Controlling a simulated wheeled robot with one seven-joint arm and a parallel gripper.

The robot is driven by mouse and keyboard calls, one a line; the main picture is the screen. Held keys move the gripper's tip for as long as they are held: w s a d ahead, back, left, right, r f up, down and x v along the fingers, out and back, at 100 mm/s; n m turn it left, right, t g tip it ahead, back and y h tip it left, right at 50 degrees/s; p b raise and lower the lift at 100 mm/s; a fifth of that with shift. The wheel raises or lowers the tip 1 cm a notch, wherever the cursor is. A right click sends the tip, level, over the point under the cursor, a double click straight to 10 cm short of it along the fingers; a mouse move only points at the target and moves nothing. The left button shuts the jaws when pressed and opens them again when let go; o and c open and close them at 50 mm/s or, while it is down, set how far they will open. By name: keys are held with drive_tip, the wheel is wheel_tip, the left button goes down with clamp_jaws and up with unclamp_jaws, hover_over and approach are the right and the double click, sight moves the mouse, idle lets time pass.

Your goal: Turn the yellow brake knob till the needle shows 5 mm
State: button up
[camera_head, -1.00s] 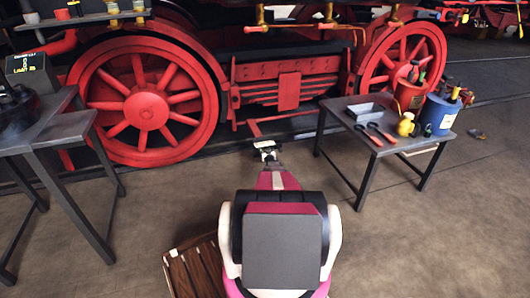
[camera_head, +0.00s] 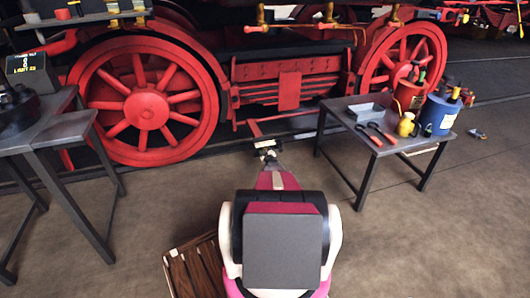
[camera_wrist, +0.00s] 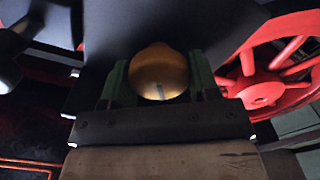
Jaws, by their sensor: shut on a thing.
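The yellow brake knob (camera_wrist: 158,72) is a rounded, brass-yellow end in the middle of the wrist view, with a small pale mark on its lower edge. My gripper (camera_wrist: 159,80) has one green finger on each side of it and is shut on it. In the head view my gripper (camera_head: 267,152) is small and low in front of the red running gear, between the two wheels; the knob cannot be made out there. No needle or scale can be read in either view.
Red spoked wheels (camera_head: 146,109) stand behind. A table (camera_head: 345,116) at right bears a tray, tools and cans; a dark table (camera_head: 62,128) stands at left. A slatted wooden thing (camera_head: 196,268) lies by my base.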

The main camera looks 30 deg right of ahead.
drive_tip(key=n, duration=0.6)
drive_tip(key=shift+a+f, duration=0.1)
drive_tip(key=n, duration=0.7)
drive_tip(key=shift+f, duration=0.15)
idle(0.4)
drive_tip(key=o, duration=0.9)
